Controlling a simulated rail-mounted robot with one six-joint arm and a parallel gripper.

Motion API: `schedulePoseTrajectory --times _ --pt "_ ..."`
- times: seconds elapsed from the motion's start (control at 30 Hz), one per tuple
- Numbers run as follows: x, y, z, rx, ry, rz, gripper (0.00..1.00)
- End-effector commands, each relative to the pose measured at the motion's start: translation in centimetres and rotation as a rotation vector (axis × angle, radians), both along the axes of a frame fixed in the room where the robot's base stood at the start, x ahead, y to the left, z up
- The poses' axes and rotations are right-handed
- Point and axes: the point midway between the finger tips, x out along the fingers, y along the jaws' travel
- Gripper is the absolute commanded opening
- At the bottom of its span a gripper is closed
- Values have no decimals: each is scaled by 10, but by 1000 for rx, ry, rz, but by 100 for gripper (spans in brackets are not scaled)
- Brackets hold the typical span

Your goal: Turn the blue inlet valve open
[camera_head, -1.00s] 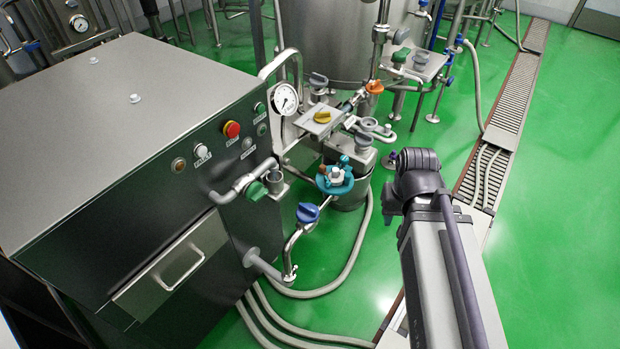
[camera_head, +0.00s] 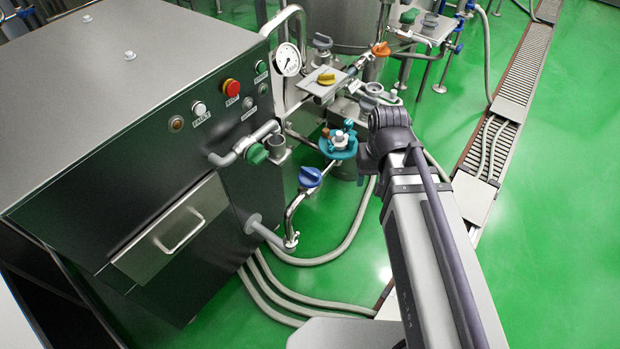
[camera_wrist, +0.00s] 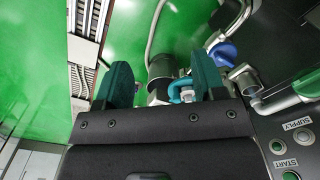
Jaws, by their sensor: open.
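The blue inlet valve (camera_head: 310,176) is a blue knob on a bent steel pipe at the right side of the dark machine. It also shows in the wrist view (camera_wrist: 225,53), to the right of my gripper (camera_wrist: 162,82). My gripper is open, with its two dark green fingers apart. Between and beyond the fingers, a teal fitting (camera_wrist: 184,92) and a grey cylinder show. The gripper does not touch the blue knob. In the head view the fingers are hidden behind my arm.
The teal-topped canister (camera_head: 338,144) stands close to the blue valve. A green knob (camera_head: 257,154) sits on the pipe to its left. A gauge (camera_head: 287,60) and a yellow knob (camera_head: 326,79) are above. Hoses (camera_head: 295,297) cross the floor below. Green floor at the right is open.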

Motion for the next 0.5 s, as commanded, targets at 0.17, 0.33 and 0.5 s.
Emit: schedulePoseTrajectory --times 0.17,0.33,0.5 --pt "122 145 -84 1 -1 -197 81" --pt "155 170 -73 2 0 -594 97" --pt "151 168 -73 2 0 -686 98"
